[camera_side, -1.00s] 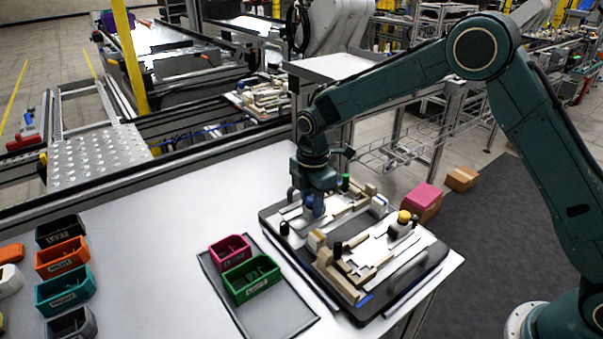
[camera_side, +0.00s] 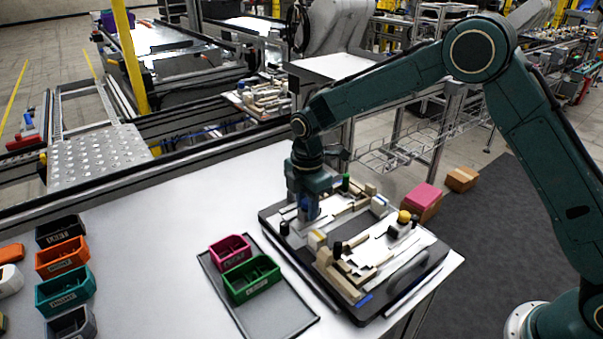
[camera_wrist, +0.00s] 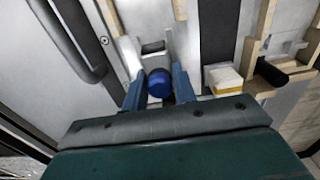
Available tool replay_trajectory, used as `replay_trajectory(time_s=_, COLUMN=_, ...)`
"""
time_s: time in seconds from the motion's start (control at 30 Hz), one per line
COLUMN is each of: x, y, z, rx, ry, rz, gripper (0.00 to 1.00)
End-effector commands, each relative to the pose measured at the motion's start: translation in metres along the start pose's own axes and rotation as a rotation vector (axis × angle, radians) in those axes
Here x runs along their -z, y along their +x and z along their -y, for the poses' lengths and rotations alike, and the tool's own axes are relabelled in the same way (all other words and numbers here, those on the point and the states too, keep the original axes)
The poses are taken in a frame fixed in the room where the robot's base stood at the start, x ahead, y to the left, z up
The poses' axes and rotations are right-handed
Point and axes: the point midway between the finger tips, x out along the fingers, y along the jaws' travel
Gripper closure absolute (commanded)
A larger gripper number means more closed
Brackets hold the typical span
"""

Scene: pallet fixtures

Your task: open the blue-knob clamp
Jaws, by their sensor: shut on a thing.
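The blue-knob clamp shows its round blue knob (camera_wrist: 159,82) in the wrist view, standing on a pale metal base. My gripper (camera_wrist: 159,90) has its two blue fingers on either side of the knob and is shut on it. In the side view my gripper (camera_side: 308,212) is low over the left part of the fixture pallet (camera_side: 372,312), and the knob is hard to tell from the fingers there. How far the clamp is turned or swung cannot be told.
A white-and-yellow block (camera_wrist: 223,80) stands right of the fingers. A grey tray (camera_side: 283,315) holds a pink bin (camera_side: 229,249) and a green bin (camera_side: 252,279). The table's middle is clear.

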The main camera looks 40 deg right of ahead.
Motion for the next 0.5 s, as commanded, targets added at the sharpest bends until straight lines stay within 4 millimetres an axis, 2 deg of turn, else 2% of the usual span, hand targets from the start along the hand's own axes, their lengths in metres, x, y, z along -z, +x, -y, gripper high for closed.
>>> replay_trajectory(time_s=0.5, x=0.013, y=-0.002, z=-0.001, rx=-0.002, ry=-0.003, rz=-0.002, gripper=0.93)
